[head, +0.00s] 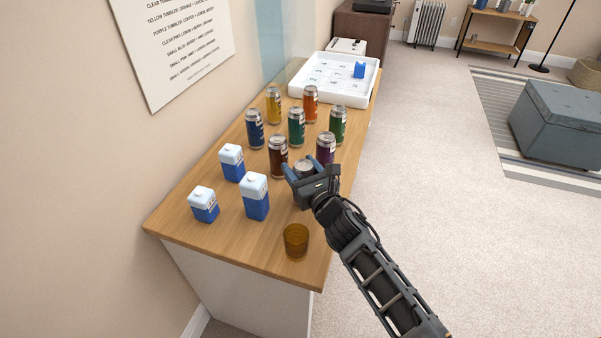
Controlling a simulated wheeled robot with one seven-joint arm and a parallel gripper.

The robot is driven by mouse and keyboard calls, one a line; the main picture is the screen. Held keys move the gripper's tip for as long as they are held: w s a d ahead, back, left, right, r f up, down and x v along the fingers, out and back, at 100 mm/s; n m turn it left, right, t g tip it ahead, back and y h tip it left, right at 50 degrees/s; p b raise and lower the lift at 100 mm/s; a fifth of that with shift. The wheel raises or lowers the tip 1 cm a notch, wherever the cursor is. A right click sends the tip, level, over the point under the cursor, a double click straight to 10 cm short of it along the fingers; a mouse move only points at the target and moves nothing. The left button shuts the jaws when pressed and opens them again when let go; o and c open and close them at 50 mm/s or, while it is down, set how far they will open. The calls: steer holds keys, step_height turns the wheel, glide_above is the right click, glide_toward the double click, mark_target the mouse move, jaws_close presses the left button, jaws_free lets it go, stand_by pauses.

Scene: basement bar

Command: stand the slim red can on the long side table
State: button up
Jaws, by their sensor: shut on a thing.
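My gripper (303,165) is over the right front part of a wooden counter (185,222), with its fingers around a can (304,169). Only the can's silver top shows clearly. Its side is hidden by my gripper, so I cannot tell its colour or whether its base touches the counter. No other can in view is plainly slim and red.
Brown (278,157) and purple (325,147) cans stand close by, with several others behind. Blue-and-white cartons (255,196) stand left, an amber tumbler (295,241) in front. A white tray (292,86) is at the far end. Open carpet lies right, beside a grey ottoman (560,122).

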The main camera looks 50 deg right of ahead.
steer(key=shift+f, duration=0.15)
steer(key=o, duration=1.2)
steer(key=shift+o, duration=0.2)
steer(key=shift+r, duration=0.2)
